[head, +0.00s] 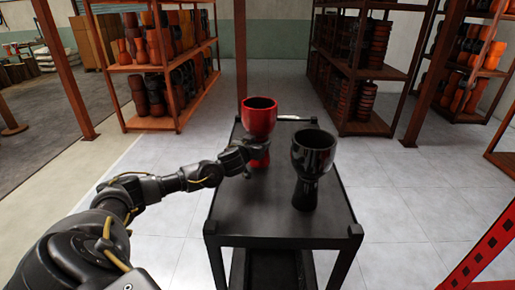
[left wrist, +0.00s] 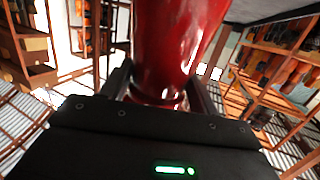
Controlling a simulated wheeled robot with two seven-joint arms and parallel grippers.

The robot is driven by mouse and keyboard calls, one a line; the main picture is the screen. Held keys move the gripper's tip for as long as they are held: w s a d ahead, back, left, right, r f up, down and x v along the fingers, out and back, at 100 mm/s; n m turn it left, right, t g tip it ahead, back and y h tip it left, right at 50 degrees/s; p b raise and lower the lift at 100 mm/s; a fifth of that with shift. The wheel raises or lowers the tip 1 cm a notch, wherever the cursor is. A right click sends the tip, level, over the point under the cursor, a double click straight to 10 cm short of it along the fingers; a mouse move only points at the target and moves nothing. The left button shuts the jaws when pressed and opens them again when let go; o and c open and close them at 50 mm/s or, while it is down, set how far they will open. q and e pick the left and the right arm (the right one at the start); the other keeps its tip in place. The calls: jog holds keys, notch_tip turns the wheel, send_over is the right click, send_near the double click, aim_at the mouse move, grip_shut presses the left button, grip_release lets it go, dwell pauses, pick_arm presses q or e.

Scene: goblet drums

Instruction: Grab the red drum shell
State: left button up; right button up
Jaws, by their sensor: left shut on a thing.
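The red drum shell (head: 259,118) is goblet-shaped and stands upright at the far left part of the black cart top (head: 240,207). My left gripper (head: 256,150) reaches it from the left and is shut on its narrow lower part. In the left wrist view the red shell (left wrist: 178,45) fills the middle, with the dark fingers of my left gripper (left wrist: 160,95) on both sides of its narrow part. I cannot tell whether the shell's foot touches the cart. My right gripper is not in view.
A black drum shell (head: 313,155) stands upright on the cart, right of and nearer than the red one. The front of the cart top is clear. Racks with several drum shells (head: 160,50) stand behind on both sides. A red frame part (head: 485,250) is at the lower right.

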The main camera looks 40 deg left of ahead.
aim_at(251, 131)
pick_arm(q)
jog(key=s+r, duration=0.1)
jog(key=r, duration=0.1)
jog(key=s+r, duration=0.2)
jog(key=s+d+r, duration=0.1)
jog(key=r, duration=0.1)
jog(key=shift+s+r, duration=0.2)
jog(key=shift+s, duration=0.2)
jog(key=s+d+r, duration=0.1)
jog(key=s+r, duration=0.3)
jog(key=s, duration=0.5)
jog(key=shift+d, duration=0.35)
jog(key=shift+s, duration=0.1)
